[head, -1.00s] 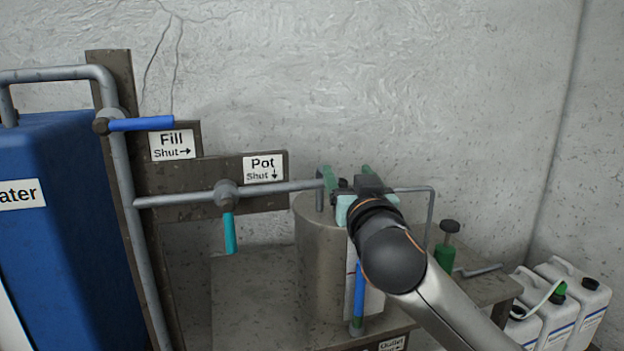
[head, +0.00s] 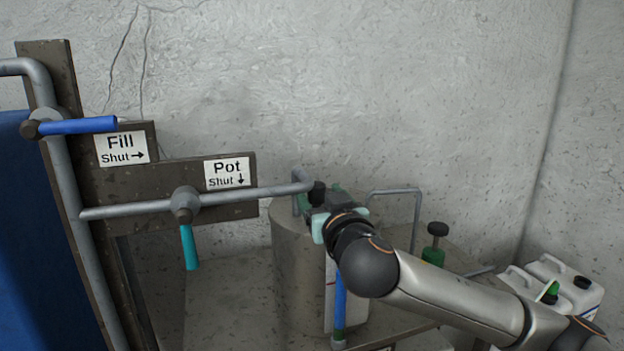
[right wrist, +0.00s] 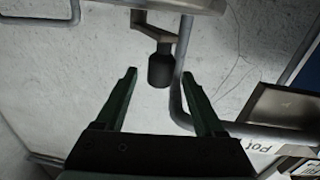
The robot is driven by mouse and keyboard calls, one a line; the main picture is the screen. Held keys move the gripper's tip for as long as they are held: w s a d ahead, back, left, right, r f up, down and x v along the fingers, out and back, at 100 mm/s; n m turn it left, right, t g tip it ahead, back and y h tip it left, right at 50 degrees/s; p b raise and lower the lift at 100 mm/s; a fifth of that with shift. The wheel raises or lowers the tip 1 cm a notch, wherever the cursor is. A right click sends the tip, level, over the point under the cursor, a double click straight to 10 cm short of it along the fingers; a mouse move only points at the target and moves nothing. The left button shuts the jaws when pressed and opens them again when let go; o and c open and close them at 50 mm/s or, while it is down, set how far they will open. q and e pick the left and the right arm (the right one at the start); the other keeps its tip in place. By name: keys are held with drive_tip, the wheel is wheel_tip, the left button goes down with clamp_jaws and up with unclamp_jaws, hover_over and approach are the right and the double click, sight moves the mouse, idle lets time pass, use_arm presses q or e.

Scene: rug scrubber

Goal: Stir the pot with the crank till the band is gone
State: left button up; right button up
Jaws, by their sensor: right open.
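The crank's dark knob (head: 317,193) shows beside the fingers. In the right wrist view the fingers (right wrist: 160,73) are open, and the knob (right wrist: 160,66) hangs from a bent crank arm (right wrist: 141,32) and appears between the tips; contact cannot be told. No band can be made out. My left gripper is not in view.
A pipe with a teal-handled valve (head: 188,246) labelled Pot runs to the pot. A blue Fill handle (head: 78,126) is at left. A blue upright handle (head: 339,306) stands before the pot. A green pump (head: 434,250) and white jugs (head: 565,280) are at right.

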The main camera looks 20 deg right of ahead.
sight(312, 183)
drive_tip(key=shift+w+d+p, duration=0.1)
drive_tip(key=shift+w+p, duration=0.45)
drive_tip(key=shift+w, duration=2.3)
drive_tip(key=shift+c, duration=0.4)
clamp_jaws()
